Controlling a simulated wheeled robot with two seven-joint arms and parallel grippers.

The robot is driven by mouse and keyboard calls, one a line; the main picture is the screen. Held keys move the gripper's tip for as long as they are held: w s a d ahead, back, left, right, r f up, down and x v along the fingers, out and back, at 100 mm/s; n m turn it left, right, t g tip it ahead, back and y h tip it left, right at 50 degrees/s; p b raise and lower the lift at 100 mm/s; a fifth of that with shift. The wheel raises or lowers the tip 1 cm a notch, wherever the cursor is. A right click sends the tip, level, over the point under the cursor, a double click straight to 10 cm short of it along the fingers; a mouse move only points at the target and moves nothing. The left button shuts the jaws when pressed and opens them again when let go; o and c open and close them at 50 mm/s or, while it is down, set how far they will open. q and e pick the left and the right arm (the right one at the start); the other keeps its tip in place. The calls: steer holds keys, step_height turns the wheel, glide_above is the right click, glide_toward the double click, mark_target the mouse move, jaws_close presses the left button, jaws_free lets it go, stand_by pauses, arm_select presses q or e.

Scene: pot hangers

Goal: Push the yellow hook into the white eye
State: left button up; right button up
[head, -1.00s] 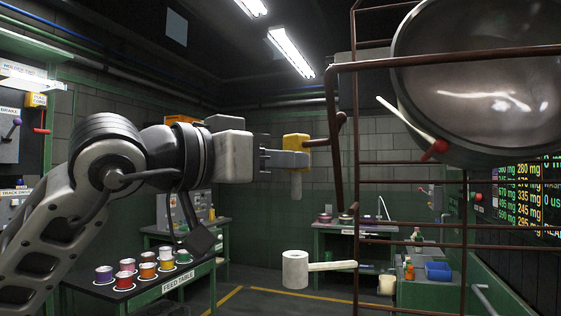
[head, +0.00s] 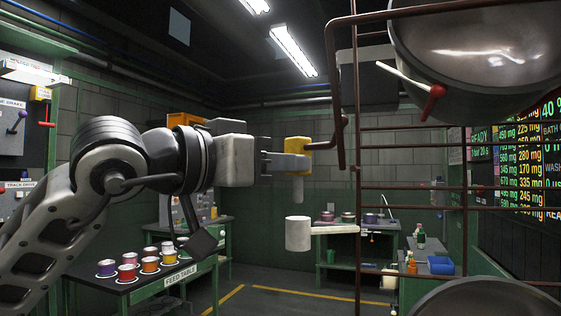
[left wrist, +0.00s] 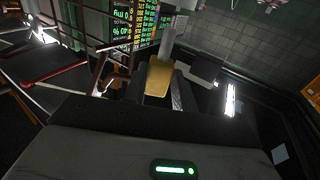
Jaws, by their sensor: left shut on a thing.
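In the head view my left gripper (head: 290,162) is shut on the yellow block of the hook (head: 295,142). A brown bent rod runs from it to the right and up, and a pale peg hangs down below the fingers. The white eye (head: 298,234) is a short upright cylinder at the left end of a pale arm. The peg appears above it with a small gap in the picture; distance in depth is hard to judge. The eye's opening is not visible. The yellow block (left wrist: 158,78) also shows between the fingers in the left wrist view. My right gripper is out of view.
A brown rail frame (head: 356,200) stands right of the hook, and one of its bars passes close to the brown rod. A large grey pot (head: 490,45) is at upper right, another at bottom right. The feed table (head: 150,278) is at lower left.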

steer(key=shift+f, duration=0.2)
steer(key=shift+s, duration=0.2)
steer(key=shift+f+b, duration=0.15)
steer(key=shift+b, duration=0.2)
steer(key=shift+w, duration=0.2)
stand_by(0.4)
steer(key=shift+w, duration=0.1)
stand_by(0.5)
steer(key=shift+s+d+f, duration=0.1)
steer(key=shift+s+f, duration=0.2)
